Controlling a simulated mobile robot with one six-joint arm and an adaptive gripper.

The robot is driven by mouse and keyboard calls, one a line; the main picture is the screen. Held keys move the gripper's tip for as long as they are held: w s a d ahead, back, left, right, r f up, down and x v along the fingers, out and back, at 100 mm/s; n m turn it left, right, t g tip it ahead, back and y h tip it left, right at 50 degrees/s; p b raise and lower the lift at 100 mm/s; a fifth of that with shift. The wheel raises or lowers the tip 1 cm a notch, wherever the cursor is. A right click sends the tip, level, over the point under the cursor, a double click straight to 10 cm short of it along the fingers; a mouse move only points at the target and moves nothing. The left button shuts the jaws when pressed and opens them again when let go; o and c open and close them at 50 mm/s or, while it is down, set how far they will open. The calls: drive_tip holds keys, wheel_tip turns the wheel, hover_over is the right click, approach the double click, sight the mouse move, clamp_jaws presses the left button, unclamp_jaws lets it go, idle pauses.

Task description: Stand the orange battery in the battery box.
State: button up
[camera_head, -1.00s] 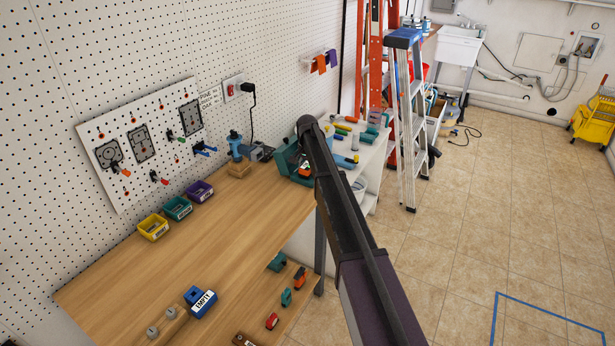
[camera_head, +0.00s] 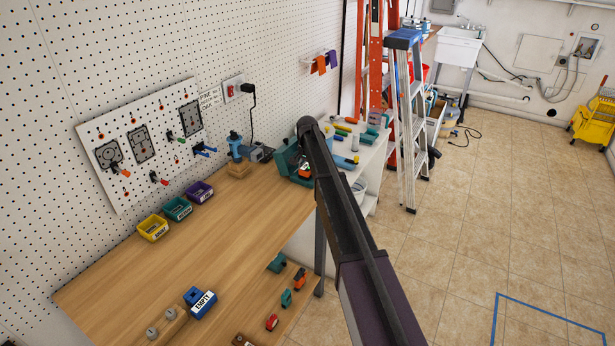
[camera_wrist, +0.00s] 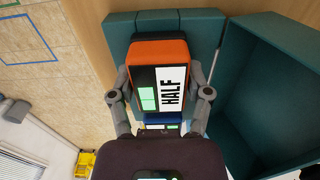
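The orange battery (camera_wrist: 158,50) has an orange end, a dark body and a white label reading HALF with green squares. My gripper (camera_wrist: 160,78) has a grey finger against each side of it and appears shut on it. Behind the battery in the wrist view is a teal box (camera_wrist: 207,30) with a deep open teal part (camera_wrist: 275,80) at the right. In the head view the teal box (camera_head: 286,158) stands at the far right end of the bench, with the orange battery (camera_head: 304,171) at it. My arm hides part of that spot. Whether the battery touches the box floor I cannot tell.
A blue block labelled EMPTY (camera_head: 200,302) lies on the wooden bench (camera_head: 200,250). Yellow (camera_head: 153,227), teal (camera_head: 177,208) and purple (camera_head: 199,191) bins line its back. The bench's middle is clear.

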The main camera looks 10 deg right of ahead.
sight(306, 167)
drive_tip(key=o, duration=0.4)
drive_tip(key=shift+c, duration=0.2)
drive_tip(key=shift+r, duration=0.1)
wheel_tip(306, 167, up, 7)
drive_tip(key=p, duration=0.7)
drive_tip(key=shift+r, duration=0.15)
drive_tip(key=shift+s+a+f+y, duration=0.1)
drive_tip(key=shift+f+y, duration=0.1)
drive_tip(key=shift+y, duration=0.1)
drive_tip(key=a+m+y+b, duration=0.1)
drive_tip(key=y, duration=0.1)
drive_tip(key=s+a+m+y+b, duration=0.1)
drive_tip(key=m+y, duration=0.1)
drive_tip(key=shift+a+f+m, duration=0.15)
drive_tip(key=shift+a+m, duration=0.05)
drive_tip(key=shift+m, duration=0.1)
drive_tip(key=s+a+m+t+y+b, duration=0.2)
drive_tip(key=a+m+t+y+b, duration=0.7)
drive_tip(key=m+b, duration=0.5)
drive_tip(key=shift+a+t+y+b, duration=0.25)
drive_tip(key=shift+t+y+b, duration=0.4)
drive_tip(key=shift+b, duration=0.8)
